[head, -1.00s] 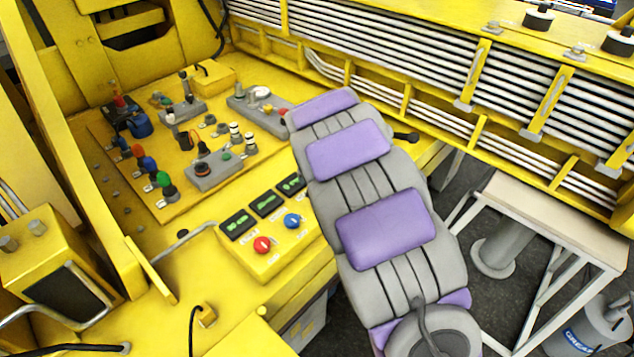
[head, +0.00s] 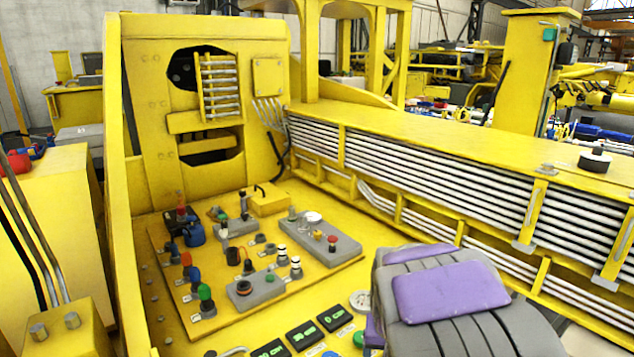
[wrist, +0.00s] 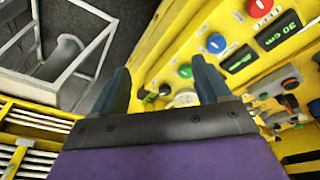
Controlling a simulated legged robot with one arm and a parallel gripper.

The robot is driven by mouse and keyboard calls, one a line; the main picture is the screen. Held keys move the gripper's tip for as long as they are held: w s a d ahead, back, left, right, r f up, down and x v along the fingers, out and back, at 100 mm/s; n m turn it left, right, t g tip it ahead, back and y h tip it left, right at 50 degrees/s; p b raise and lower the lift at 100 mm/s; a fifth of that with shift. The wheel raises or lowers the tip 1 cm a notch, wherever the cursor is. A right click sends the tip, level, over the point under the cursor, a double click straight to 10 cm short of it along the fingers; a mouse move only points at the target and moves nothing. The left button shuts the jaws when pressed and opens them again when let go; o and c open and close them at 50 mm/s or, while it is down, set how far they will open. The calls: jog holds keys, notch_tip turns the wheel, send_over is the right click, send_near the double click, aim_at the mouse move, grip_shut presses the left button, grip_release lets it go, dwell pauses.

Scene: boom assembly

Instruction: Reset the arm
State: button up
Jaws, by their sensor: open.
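My arm, grey with purple pads, shows at the lower right of the head view, and its end is hidden there. In the wrist view my gripper (wrist: 163,82) has two dark blue fingers spread apart with nothing between them. Beyond the fingers is a yellow control panel with a blue knob (wrist: 216,43), a green knob (wrist: 185,71) and a red knob (wrist: 259,7). The gripper is apart from these knobs. In the head view the panel carries several coloured controls, including a green knob (head: 205,293).
Yellow boom walls enclose the panel. A bank of silver pipes (head: 430,180) runs along the right. Green-lit displays (head: 302,335) sit near my arm. A white-framed stand (wrist: 75,45) stands on the dark floor in the wrist view. Another yellow block (head: 50,220) is at far left.

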jog(key=s+f+n+g+b, duration=0.1)
jog(key=s+g+b, duration=0.1)
jog(key=s, duration=1.3)
jog(key=s+a+f+n+g+b, duration=0.1)
jog(key=s+f+g+b, duration=0.1)
jog(key=s, duration=1.4)
jog(key=shift+s+y+b, duration=0.15)
jog(key=shift+y+b, duration=0.25)
jog(key=shift+b, duration=0.3)
jog(key=shift+o, duration=0.2)
jog(key=shift+a, duration=0.1)
